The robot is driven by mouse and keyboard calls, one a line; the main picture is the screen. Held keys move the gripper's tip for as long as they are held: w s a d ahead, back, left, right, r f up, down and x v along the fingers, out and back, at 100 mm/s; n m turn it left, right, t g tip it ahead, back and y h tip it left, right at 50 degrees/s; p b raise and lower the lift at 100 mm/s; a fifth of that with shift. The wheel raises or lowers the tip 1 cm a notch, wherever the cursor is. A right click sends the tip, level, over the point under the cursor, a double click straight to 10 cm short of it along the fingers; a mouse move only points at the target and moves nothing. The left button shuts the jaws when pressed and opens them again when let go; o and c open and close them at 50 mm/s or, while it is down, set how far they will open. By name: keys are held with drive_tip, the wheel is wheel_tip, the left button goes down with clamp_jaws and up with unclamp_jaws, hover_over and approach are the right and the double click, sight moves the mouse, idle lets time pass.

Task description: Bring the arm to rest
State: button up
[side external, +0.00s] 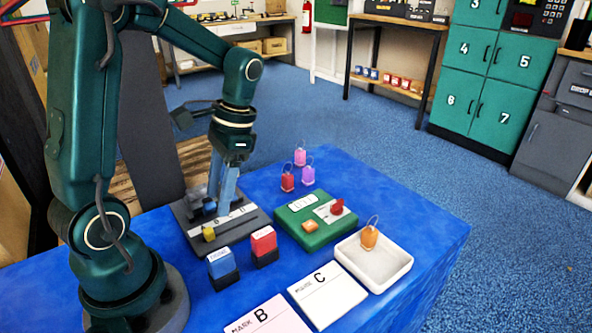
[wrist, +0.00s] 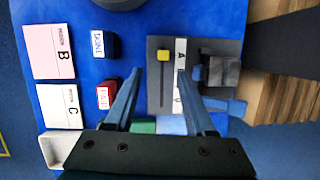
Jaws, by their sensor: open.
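My gripper (side external: 222,190) hangs fingers down over the dark grey device (side external: 247,222) at the back left of the blue table. In the wrist view, my gripper (wrist: 160,70) shows its two blue fingers well apart with nothing between them. The device (wrist: 156,95) has a yellow knob (wrist: 164,55) and a white strip marked A (wrist: 181,75). I cannot tell whether the fingertips touch the device. The yellow knob also shows in the side view (side external: 208,234), in front of the fingers.
A blue block (side external: 221,262) and a red block (side external: 263,241) stand near the device. Cards B (side external: 268,318) and C (side external: 328,294) lie in front. A green box (side external: 303,232), several small tags (side external: 288,180) and a white tray (side external: 352,262) with an orange tag (side external: 369,238) are rightward.

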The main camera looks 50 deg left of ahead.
drive_tip(key=s+d+r+t, duration=0.2)
drive_tip(key=d+r+t, duration=0.4)
drive_tip(key=d+t, duration=0.3)
drive_tip(key=shift+s+d+r+n+h, duration=0.15)
drive_tip(key=shift+d+r+n+h, duration=0.2)
drive_tip(key=shift+d, duration=0.5)
